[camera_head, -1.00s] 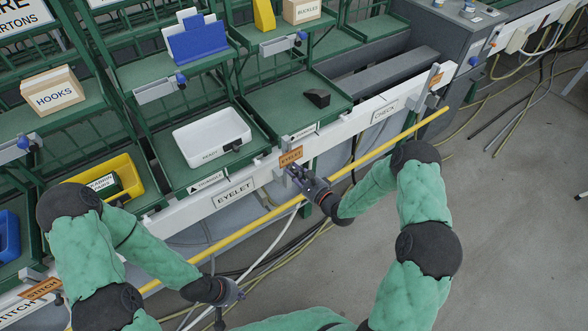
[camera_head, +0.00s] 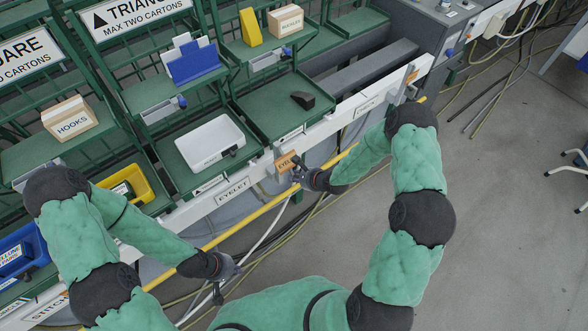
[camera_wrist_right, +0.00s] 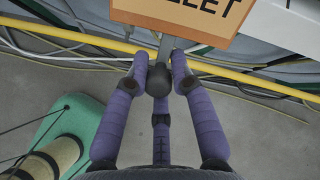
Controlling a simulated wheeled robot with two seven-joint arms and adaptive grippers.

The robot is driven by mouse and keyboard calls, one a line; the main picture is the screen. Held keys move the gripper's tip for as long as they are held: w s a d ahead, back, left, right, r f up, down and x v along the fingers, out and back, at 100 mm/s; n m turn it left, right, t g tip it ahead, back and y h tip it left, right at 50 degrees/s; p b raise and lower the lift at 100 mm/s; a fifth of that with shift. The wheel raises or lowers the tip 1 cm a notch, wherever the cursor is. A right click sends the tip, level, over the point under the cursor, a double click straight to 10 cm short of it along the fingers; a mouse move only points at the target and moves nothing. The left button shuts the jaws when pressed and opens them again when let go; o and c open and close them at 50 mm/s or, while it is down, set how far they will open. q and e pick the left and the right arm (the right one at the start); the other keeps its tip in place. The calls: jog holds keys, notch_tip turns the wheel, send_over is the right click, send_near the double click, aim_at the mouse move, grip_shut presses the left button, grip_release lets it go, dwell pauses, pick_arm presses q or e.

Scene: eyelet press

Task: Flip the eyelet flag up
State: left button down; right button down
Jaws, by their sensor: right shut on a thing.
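The eyelet flag is an orange plate (camera_head: 285,162) on the white rail; in the right wrist view its lower part (camera_wrist_right: 185,18) shows at the top. A grey stem with a dark rounded knob (camera_wrist_right: 158,80) hangs below the plate. My right gripper (camera_head: 299,171) is at the flag's right side, and its purple fingers (camera_wrist_right: 160,75) are shut on the knob. The fingers partly hide the stem in the head view. My left gripper (camera_head: 228,270) is low in front of the yellow rail, away from the flag; its opening is unclear.
A yellow rail (camera_head: 258,212) runs along the front, below the white rail with the EYELET label (camera_head: 232,191). A white tray (camera_head: 210,143) stands on the green shelf behind. Cables lie below on the floor, which is open to the right.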

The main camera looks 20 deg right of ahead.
notch_tip(320, 180, up, 10)
jog(key=s+d+g+h+p, duration=0.1)
jog(key=g+p, duration=0.1)
jog(key=p, duration=0.9)
jog(key=shift+s+g, duration=0.15)
jog(key=shift+g, duration=0.25)
jog(key=c, duration=1.3)
grip_release()
jog(key=shift+o, duration=1)
jog(key=shift+a, duration=0.15)
jog(key=shift+w+a, duration=0.15)
jog(key=shift+w, duration=0.1)
jog(key=shift+s, duration=0.1)
